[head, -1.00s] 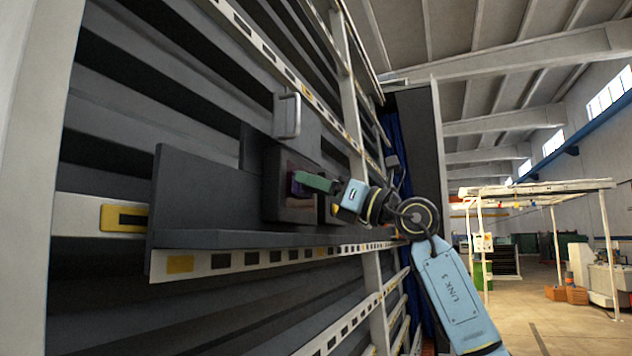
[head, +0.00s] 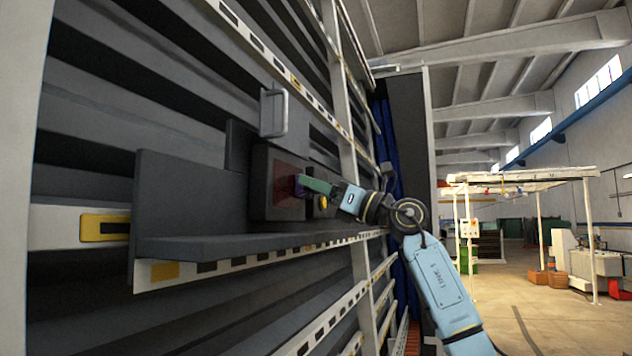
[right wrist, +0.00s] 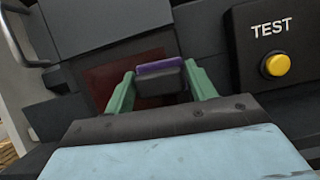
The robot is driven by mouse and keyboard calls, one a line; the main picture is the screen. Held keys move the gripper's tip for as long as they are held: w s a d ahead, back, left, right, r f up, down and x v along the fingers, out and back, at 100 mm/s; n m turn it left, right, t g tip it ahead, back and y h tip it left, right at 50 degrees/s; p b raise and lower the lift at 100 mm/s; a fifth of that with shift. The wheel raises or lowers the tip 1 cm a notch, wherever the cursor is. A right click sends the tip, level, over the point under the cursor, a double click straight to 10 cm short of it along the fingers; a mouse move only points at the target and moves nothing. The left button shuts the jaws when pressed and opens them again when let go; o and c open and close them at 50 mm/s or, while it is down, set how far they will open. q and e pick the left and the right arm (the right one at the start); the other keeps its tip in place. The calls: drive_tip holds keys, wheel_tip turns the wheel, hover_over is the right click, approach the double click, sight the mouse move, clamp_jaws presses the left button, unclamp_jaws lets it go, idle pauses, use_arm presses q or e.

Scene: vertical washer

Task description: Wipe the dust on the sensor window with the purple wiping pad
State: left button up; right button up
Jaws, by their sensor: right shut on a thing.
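The sensor window (head: 289,184) is a dark reddish panel in a dark grey housing on the shelf of the washer. It also shows in the right wrist view (right wrist: 104,86). The purple wiping pad (right wrist: 158,66) has a dark grip and sits between the green fingers of my right gripper (right wrist: 160,84), which is shut on it. In the head view my right gripper (head: 312,185) is right at the window; whether the pad touches the glass I cannot tell. Dust on the window cannot be made out. My left gripper is not in view.
A yellow button (right wrist: 277,64) on a box marked TEST sits right beside the window. A metal handle (head: 274,113) stands out above the housing. The grey shelf (head: 200,245) lies below. A white-framed stand (head: 520,180) is far off at right, with open floor.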

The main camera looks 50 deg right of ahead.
drive_tip(key=shift+s+a+f, duration=0.1)
drive_tip(key=shift+s+a, duration=0.05)
drive_tip(key=shift+a, duration=0.3)
drive_tip(key=shift+s+a+f, duration=0.1)
drive_tip(key=shift+s+a, duration=0.05)
drive_tip(key=shift+a, duration=0.3)
drive_tip(key=shift+s+a+r+b, duration=0.15)
drive_tip(key=shift+s+a, duration=0.4)
drive_tip(key=shift+a, duration=0.8)
drive_tip(key=shift+s+a+f+b, duration=0.1)
drive_tip(key=shift+s+a+b, duration=0.15)
drive_tip(key=shift+s+a, duration=0.75)
drive_tip(key=shift+s+a+r+b, duration=0.1)
drive_tip(key=shift+s+a+b, duration=0.1)
drive_tip(key=shift+a, duration=1.5)
drive_tip(key=shift+s+d+b, duration=0.3)
drive_tip(key=shift+s+b, duration=0.2)
drive_tip(key=shift+s, duration=0.05)
drive_tip(key=s, duration=0.1)
drive_tip(key=s+d+b, duration=0.1)
drive_tip(key=s, duration=0.1)
drive_tip(key=s+b, duration=0.1)
drive_tip(key=shift+s+d, duration=0.15)
drive_tip(key=shift+d, duration=0.25)
